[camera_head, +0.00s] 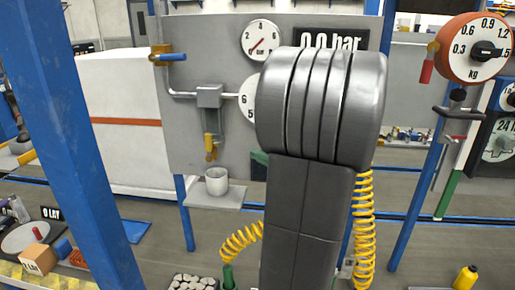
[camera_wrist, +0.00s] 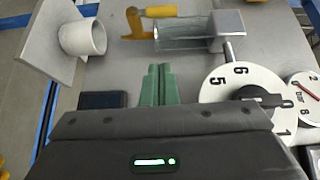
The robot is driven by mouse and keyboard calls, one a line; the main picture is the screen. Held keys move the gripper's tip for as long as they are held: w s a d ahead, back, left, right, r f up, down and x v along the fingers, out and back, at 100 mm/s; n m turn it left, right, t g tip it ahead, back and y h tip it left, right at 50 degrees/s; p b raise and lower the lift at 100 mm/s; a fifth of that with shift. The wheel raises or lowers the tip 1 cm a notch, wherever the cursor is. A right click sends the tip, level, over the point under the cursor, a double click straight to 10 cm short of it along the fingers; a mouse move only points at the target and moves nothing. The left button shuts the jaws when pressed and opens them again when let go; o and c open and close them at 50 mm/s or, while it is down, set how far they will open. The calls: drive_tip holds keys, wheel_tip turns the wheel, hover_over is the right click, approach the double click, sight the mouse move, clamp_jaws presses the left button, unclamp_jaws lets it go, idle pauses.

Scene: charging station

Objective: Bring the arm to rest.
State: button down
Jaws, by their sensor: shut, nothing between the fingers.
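My gripper (camera_wrist: 158,70) shows in the wrist view as two green fingers lying together, shut with nothing between them. It points toward the grey panel (camera_wrist: 150,50), in front of a clear filter bowl (camera_wrist: 183,33) and beside a white dial (camera_wrist: 240,90) marked 5 and 6. I cannot tell the exact gap to the panel. In the head view my grey arm stands upright in the middle and hides most of the gripper and part of the panel (camera_head: 200,130).
A white cup (camera_head: 216,181) stands on a small shelf (camera_head: 217,198) left of my arm. A yellow-handled valve (camera_head: 211,147) hangs above it. Yellow coiled hoses (camera_head: 364,230) hang by my arm. Blue posts (camera_head: 75,140) stand left and right. A red-rimmed scale (camera_head: 472,47) hangs at upper right.

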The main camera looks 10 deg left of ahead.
idle(0.3)
drive_tip(key=s+a+p+x, duration=0.1)
drive_tip(key=p+x, duration=0.4)
drive_tip(key=x, duration=0.7)
drive_tip(key=shift+s+a+r, duration=0.2)
drive_tip(key=shift+s+a, duration=0.25)
drive_tip(key=shift+a, duration=0.15)
